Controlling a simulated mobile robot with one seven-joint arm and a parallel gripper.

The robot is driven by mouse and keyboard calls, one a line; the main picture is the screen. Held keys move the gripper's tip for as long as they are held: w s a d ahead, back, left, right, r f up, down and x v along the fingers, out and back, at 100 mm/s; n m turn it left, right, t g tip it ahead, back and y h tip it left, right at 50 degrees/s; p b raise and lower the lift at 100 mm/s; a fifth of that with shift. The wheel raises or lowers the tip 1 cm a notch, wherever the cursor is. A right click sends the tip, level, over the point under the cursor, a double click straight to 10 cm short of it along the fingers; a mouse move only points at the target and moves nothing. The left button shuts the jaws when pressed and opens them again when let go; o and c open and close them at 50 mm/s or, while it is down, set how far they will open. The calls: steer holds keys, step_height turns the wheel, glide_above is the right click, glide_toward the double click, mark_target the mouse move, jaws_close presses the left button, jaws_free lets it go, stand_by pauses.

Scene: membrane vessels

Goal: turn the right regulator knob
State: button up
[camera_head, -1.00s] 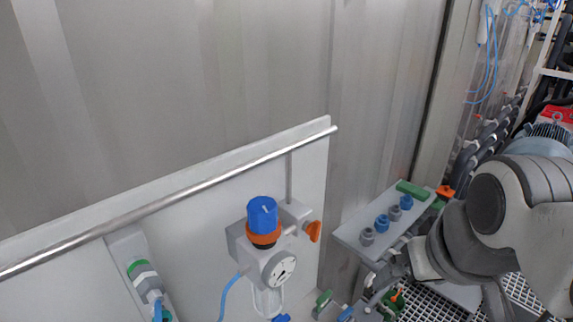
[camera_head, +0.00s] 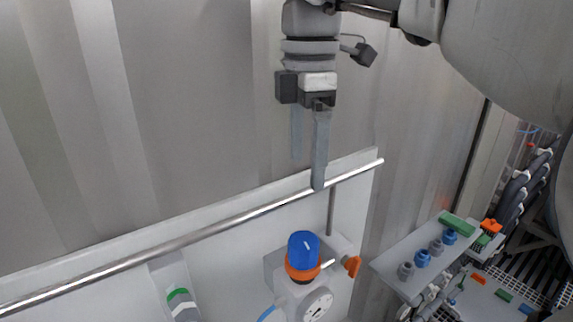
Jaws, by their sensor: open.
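A metal rail (camera_head: 225,227) runs along the white panel. An orange side handle (camera_head: 351,266) sits right of the knob. A grey shelf (camera_head: 396,262) with several blue and grey fittings is further right. A green-banded grey fitting (camera_head: 182,303) is at lower left. The corrugated wall stands behind.

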mark_target(304, 240)
step_height(304, 240, down, 17)
steer(key=shift+d+r, duration=0.1)
stand_by(0.3)
steer(key=shift+c, duration=0.2)
